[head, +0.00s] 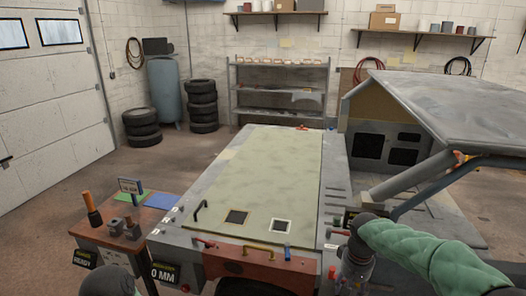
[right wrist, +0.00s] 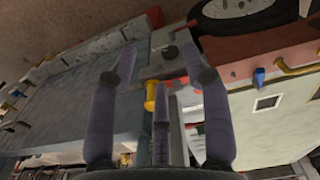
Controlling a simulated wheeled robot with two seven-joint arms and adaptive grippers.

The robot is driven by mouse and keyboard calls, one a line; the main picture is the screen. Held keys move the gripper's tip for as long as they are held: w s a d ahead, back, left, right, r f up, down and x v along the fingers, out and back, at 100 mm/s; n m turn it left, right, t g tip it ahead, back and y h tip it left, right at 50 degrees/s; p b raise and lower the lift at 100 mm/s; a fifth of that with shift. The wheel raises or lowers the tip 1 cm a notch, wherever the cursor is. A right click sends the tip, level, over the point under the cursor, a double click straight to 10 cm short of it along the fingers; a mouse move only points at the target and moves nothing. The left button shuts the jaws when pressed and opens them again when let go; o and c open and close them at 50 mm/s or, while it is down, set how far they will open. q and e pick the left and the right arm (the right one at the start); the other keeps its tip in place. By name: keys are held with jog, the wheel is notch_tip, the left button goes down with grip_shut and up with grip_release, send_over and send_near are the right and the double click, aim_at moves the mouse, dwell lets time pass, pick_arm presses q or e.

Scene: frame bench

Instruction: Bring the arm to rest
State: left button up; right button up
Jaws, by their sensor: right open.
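My right arm, in a green sleeve, comes in from the right in the head view. Its dark gripper (head: 352,270) hangs by the front right corner of the frame bench (head: 272,165). In the right wrist view the gripper (right wrist: 160,60) has its purple-grey fingers spread apart, with nothing held between them. Beyond the fingers lie grey bench parts and a yellow knob (right wrist: 151,96), apart from any grip I can make out. Of my left arm only a dark green piece shows at the bottom left of the head view. Its gripper is out of view.
A brown side table (head: 120,232) with an orange-handled tool (head: 91,208) stands left of the bench. A grey angled hood (head: 455,105) rises at the right. Stacked tyres (head: 203,103) and a shelf rack (head: 280,92) stand behind. The floor at left is clear.

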jog(key=s+a+f+y+b, duration=0.1)
jog(key=a+f+b, duration=0.15)
jog(key=f, duration=0.55)
jog(key=s+a+f+y+b, duration=0.1)
jog(key=s+a+f, duration=0.15)
jog(key=f, duration=0.55)
jog(key=a+f+b, duration=0.2)
jog(key=a+f, duration=0.2)
jog(key=f, duration=0.4)
pick_arm(q)
notch_tip(320, 180, down, 12)
jog(key=b, duration=0.6)
jog(key=shift+w, duration=0.4)
pick_arm(e)
jog(key=s+a+f+m+y, duration=0.1)
jog(key=s+a+f, duration=0.2)
jog(key=s+f, duration=0.6)
jog(key=s+a+f+m, duration=0.1)
jog(key=s+a+f, duration=0.2)
jog(key=s+f, duration=0.6)
notch_tip(320, 180, down, 2)
jog(key=shift+f+y, duration=0.15)
jog(key=shift+y, duration=0.25)
pick_arm(q)
jog(key=shift+r, duration=0.1)
jog(key=shift+c, duration=0.9)
pick_arm(e)
jog(key=shift+c, duration=0.9)
